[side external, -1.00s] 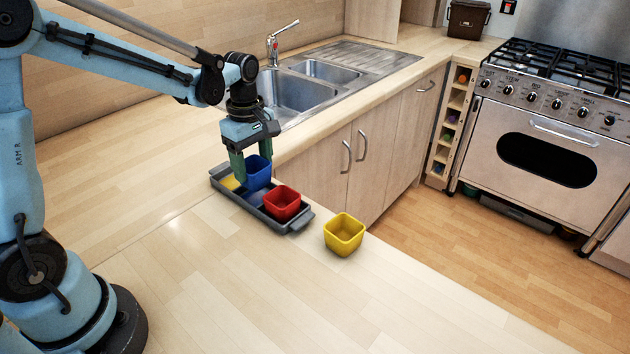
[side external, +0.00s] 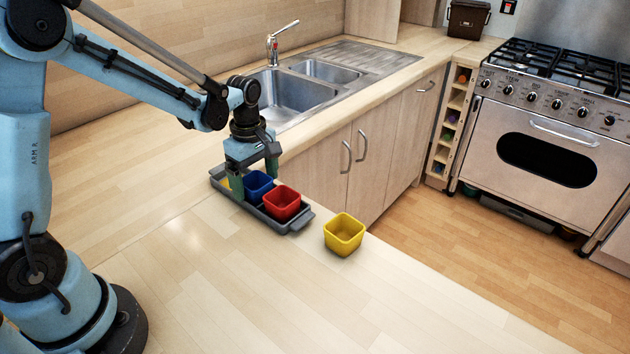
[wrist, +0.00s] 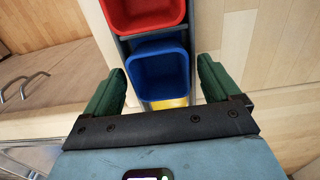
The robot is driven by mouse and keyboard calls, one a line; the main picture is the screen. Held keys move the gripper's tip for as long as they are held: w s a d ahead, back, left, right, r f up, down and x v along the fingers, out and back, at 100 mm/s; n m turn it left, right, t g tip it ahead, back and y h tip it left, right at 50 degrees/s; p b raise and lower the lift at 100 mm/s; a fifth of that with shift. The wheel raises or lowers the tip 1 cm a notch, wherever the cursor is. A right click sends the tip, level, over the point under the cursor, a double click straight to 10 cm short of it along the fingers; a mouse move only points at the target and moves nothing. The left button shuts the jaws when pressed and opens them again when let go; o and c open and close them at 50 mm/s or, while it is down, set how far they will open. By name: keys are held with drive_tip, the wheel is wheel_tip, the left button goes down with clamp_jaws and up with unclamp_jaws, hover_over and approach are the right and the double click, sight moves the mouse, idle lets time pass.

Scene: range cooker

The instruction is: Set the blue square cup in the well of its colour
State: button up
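The blue square cup (side external: 257,184) sits upright and low in the middle well of the grey tray (side external: 298,228). My gripper (side external: 255,182) is over it, one finger on each side. In the wrist view the blue cup (wrist: 160,72) lies between the green fingers of my gripper (wrist: 160,72), with narrow gaps beside it, so the gripper looks open. The cup covers the floor of its well. A red square cup (side external: 282,203) sits in the tray's near-right well. The yellow well shows beyond the blue cup (wrist: 168,103).
A yellow square cup (side external: 344,234) stands on the counter to the right of the tray, near the counter's edge. The sink (side external: 297,92) is behind. Open counter lies in front of the tray.

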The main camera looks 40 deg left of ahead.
drive_tip(key=shift+r, duration=0.1)
wheel_tip(320, 180, up, 12)
drive_tip(key=s+d+m+t, duration=0.3)
drive_tip(key=s+m, duration=0.2)
drive_tip(key=m, duration=0.4)
drive_tip(key=s+d+f+m+t, duration=0.1)
drive_tip(key=s+d+m+t, duration=0.2)
drive_tip(key=m, duration=0.6)
drive_tip(key=shift+s+f+t, duration=0.15)
drive_tip(key=shift+s+t, duration=0.45)
drive_tip(key=shift+s, duration=0.4)
